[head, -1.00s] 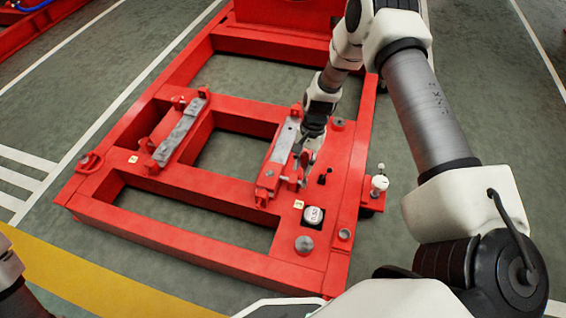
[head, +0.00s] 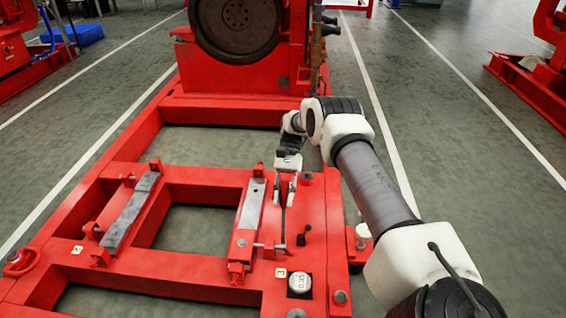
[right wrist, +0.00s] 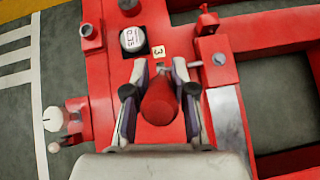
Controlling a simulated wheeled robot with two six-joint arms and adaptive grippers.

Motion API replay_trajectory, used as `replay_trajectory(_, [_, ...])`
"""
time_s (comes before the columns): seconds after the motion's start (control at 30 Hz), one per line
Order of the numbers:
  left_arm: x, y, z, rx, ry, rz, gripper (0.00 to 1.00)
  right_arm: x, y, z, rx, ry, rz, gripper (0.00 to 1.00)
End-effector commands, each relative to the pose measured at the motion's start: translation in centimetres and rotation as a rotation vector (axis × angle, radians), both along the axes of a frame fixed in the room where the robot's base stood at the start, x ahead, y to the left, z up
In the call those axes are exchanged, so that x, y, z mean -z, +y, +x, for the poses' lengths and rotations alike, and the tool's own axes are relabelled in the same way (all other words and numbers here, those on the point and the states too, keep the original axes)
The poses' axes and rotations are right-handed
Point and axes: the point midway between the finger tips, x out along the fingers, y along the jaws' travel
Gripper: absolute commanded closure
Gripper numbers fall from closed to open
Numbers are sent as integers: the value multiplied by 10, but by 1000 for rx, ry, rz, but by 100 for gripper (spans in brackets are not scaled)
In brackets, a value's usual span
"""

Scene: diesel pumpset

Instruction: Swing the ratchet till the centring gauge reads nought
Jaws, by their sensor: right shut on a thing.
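The centring gauge (head: 299,283) is a round white dial on the red base frame, beside a label marked 3. It appears to read 0.35, and it also shows in the right wrist view (right wrist: 132,39). My right gripper (head: 286,192) is above the frame, beyond the gauge and to the right of the grey pad. In the right wrist view its fingers (right wrist: 160,92) are closed around a red rounded piece (right wrist: 160,103), apparently the ratchet's handle. A thin dark bar (head: 283,222) shows below the fingers; the ratchet's head is not clear. My left gripper is out of view.
A short black-knobbed lever (head: 302,237) stands between gripper and gauge. Grey pads lie on the frame's rails, one at left (head: 130,212). A large engine with a flywheel (head: 236,22) stands at the back. Grey floor is open to the right.

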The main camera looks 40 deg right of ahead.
Motion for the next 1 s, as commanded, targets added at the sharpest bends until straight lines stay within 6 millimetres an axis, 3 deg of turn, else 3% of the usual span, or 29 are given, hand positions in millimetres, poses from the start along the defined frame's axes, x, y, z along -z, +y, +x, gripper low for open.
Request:
replay_trajectory(0.33, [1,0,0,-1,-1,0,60,1,0,0,0,3,0,100])
replay_trajectory(0.37, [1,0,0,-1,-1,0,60,1,0,0,0,3,0,64])
replay_trajectory(0.4, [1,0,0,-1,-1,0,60,1,0,0,0,3,0,50])
replay_trajectory(0.43, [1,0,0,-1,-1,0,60,1,0,0,0,3,0,48])
replay_trajectory(0.77, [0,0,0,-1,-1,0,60,-3,0,0,0,2,1,48])
replay_trajectory(0.87, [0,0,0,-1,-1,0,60,-17,0,1,1,-1,3,48])
replay_trajectory(1.0, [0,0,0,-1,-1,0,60,-49,0,1,0,-3,3,48])
